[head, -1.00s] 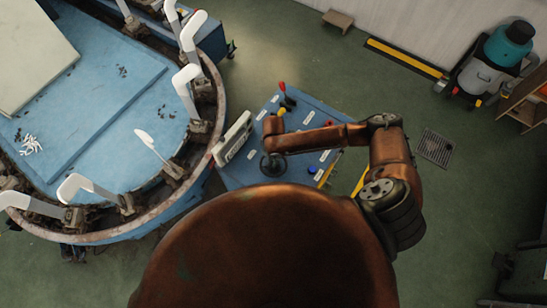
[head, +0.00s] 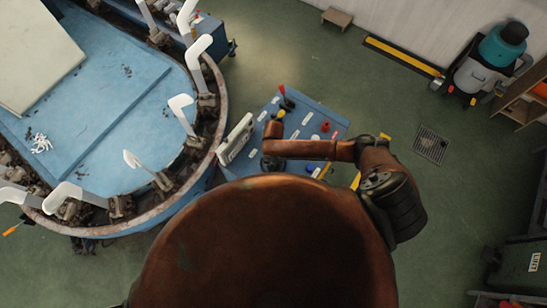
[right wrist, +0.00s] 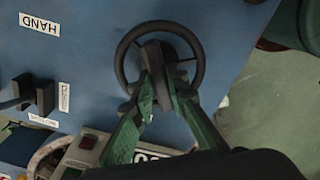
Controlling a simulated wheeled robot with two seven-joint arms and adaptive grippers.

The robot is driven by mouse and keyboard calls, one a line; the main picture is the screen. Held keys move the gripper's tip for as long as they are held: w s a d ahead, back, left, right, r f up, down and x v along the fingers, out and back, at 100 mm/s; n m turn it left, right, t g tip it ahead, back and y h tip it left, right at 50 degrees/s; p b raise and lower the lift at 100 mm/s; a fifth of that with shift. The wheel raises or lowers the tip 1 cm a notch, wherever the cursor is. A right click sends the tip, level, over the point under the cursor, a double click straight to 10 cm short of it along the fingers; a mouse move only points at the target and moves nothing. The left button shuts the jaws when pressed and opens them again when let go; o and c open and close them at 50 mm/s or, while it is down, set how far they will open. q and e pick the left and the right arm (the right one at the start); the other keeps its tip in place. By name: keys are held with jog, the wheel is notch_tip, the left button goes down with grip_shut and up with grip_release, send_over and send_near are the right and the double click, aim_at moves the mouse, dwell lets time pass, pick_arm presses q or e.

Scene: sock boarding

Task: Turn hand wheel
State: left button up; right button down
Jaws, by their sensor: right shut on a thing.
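The black hand wheel (right wrist: 199,73) is mounted on a blue control panel (right wrist: 225,35) in the right wrist view. My right gripper (right wrist: 161,75) is shut on the hand wheel, its green fingers near the hub and lower part; the exact contact is partly hidden by the fingers. In the head view the hand wheel (head: 268,164) shows as a small dark shape below my right wrist, partly hidden by my body. My left gripper is not in view.
A round blue machine with a rusty rim (head: 215,140) and several white leg-shaped forms (head: 200,48) stands left of the panel. A "HAND" label (right wrist: 39,24), black switch (right wrist: 42,94) and display box (right wrist: 85,145) are near the wheel.

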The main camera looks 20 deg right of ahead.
jog(key=shift+m, duration=0.5)
jog(key=c, duration=1.9)
grip_release()
notch_tip(320, 180, up, 12)
